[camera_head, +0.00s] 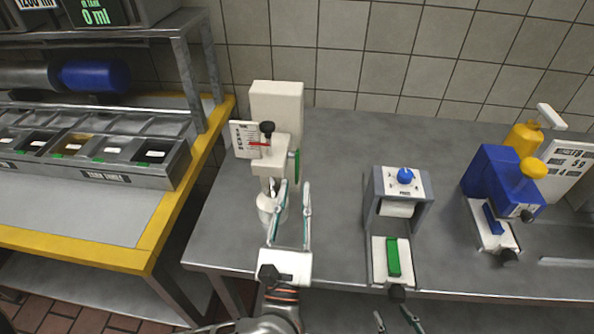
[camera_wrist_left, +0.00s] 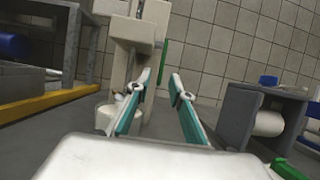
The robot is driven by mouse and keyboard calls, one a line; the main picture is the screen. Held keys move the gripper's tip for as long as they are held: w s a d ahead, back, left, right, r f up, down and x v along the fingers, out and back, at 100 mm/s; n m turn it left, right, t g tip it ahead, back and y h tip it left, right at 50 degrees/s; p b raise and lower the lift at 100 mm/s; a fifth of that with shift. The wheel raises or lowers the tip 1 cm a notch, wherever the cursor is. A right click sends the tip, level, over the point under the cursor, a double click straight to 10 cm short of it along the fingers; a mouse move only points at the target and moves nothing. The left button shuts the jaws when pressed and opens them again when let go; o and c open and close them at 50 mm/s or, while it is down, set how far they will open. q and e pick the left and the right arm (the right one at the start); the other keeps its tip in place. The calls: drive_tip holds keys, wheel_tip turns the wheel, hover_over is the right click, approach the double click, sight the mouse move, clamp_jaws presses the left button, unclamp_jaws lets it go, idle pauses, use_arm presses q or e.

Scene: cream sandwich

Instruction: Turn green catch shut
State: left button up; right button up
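A thin green part (camera_head: 297,164), seen edge-on, is on the right side of a white stand machine (camera_head: 275,100). It shows as an upright green strip in the left wrist view (camera_wrist_left: 162,62). A green block (camera_head: 393,257) lies on the white front plate of a grey machine (camera_head: 413,222). I cannot tell which is called the catch. My left gripper (camera_head: 294,184) is open and empty, with its fingertips just below the thin green part in the picture. Its spread fingers also show in the left wrist view (camera_wrist_left: 161,76). My right gripper (camera_head: 392,312) shows only fingertips, apart, at the bottom edge.
A white vessel (camera_head: 266,204) stands under the white machine, close left of my left fingers. A blue machine (camera_head: 500,178) and yellow bottle (camera_head: 524,137) stand at the right. A yellow-edged bench (camera_head: 150,245) with bins is at the left. Grey counter (camera_head: 340,150) is clear between machines.

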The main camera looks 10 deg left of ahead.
sight(296, 181)
use_arm(q)
drive_tip(key=shift+p+x, duration=0.3)
drive_tip(key=shift+x, duration=1.85)
clamp_jaws()
